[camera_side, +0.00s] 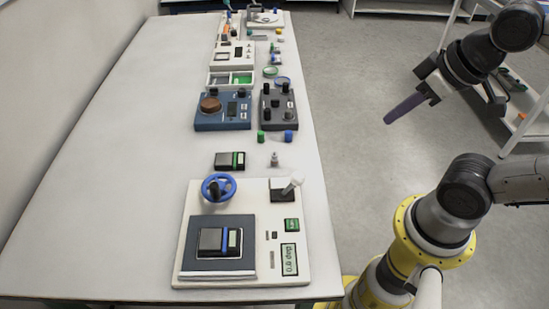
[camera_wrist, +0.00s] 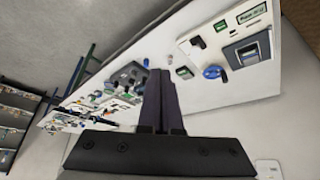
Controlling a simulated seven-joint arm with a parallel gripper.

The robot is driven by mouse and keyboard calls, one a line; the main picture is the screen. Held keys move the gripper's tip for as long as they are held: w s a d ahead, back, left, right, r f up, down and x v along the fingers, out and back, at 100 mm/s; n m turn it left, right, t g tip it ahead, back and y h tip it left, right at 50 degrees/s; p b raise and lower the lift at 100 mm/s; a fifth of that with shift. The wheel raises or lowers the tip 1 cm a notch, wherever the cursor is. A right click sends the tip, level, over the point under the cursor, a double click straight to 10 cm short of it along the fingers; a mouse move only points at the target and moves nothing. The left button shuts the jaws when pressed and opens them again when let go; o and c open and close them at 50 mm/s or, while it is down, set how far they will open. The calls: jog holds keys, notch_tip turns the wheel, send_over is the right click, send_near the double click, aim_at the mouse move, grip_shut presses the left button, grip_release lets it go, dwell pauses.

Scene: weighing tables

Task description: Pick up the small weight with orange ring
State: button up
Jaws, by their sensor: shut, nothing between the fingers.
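A small grey weight (camera_side: 274,160) stands on the table in the side view, in front of the green and blue pieces. It is too small to tell whether it has an orange ring. I cannot make out an orange ring on any small weight in either view. My gripper (camera_side: 389,119) is high and to the right of the table, over the floor, well away from the small weight. Its dark fingers are together and empty. In the wrist view the fingers (camera_wrist: 160,74) stand shut in the middle and hide part of the table.
The long white table (camera_side: 120,150) carries a scale (camera_side: 190,265) with a blue wheel (camera_side: 218,187) at the front. A black box (camera_side: 229,161), a green piece (camera_side: 261,137), a blue piece (camera_side: 288,136) and two instruments (camera_side: 222,122) lie behind it. The table's left side is clear.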

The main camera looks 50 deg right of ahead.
jog(key=o, duration=0.9)
jog(key=w+r+n, duration=0.3)
jog(key=n, duration=0.2)
jog(key=n+g, duration=0.6)
jog(key=n, duration=0.5)
send_over(275, 154)
jog(key=f, duration=2.2)
jog(key=shift+w+a+f, duration=0.15)
jog(key=shift+w, duration=0.05)
jog(key=shift+s+f, duration=0.15)
jog(key=shift+f, duration=2.85)
